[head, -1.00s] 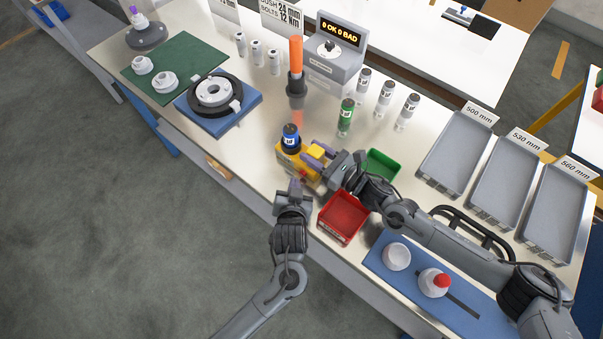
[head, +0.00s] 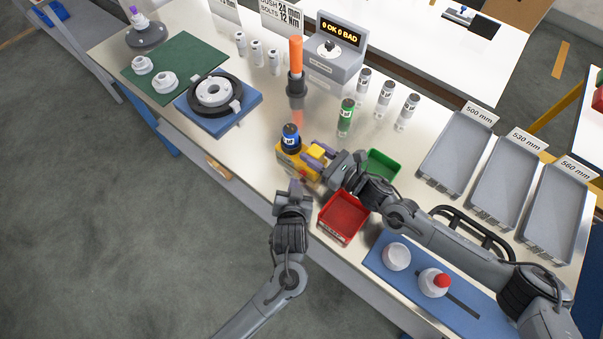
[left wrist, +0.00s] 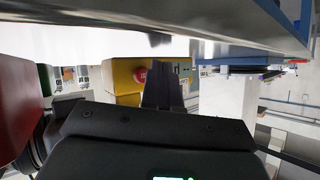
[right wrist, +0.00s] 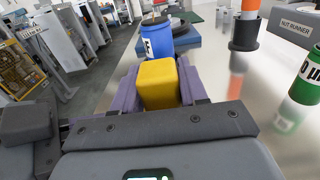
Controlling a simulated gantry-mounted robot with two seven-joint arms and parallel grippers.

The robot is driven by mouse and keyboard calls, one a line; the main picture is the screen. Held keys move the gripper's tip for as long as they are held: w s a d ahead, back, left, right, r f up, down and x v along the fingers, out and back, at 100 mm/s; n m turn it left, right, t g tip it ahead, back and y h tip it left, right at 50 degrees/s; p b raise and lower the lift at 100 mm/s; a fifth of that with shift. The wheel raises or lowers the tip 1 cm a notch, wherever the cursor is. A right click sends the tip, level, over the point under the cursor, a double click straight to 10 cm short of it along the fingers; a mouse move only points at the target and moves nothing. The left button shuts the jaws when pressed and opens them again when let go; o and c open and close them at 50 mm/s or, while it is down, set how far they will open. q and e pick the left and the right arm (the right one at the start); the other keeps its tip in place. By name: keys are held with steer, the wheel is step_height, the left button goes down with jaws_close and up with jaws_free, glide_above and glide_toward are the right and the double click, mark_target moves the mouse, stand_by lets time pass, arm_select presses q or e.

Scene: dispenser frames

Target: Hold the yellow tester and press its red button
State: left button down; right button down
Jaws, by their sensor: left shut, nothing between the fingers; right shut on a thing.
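The yellow tester (head: 287,151) is near the front edge of the bench, with a blue-topped cylinder (head: 290,134) standing in it. My right gripper (head: 321,158) is shut on the tester's yellow grip block, seen between purple fingers in the right wrist view (right wrist: 158,84). The red button (left wrist: 141,75) faces my left gripper on the tester's yellow side in the left wrist view. My left gripper (head: 295,186) is shut and empty, just in front of the tester. Its shut fingers (left wrist: 162,88) appear just right of the button; whether they touch the tester cannot be told.
A red bin (head: 343,217) stands close to the right of my left gripper, and a green bin (head: 382,165) lies behind my right gripper. A green-labelled cylinder (head: 346,117) stands nearby. Open floor lies left of the bench.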

arm_select(q)
steer(key=shift+w+d, duration=0.1)
steer(key=shift+w, duration=0.05)
stand_by(0.7)
steer(key=shift+w+d, duration=0.15)
steer(key=shift+w, duration=0.05)
steer(key=shift+w+d, duration=0.3)
steer(key=shift+w, duration=0.05)
stand_by(0.8)
steer(key=shift+a, duration=0.1)
stand_by(0.4)
steer(key=shift+s+a, duration=0.45)
steer(key=shift+s, duration=0.25)
steer(key=shift+s+a, duration=0.8)
steer(key=shift+s, duration=0.2)
steer(key=shift+s+a, duration=0.8)
steer(key=shift+s, duration=0.15)
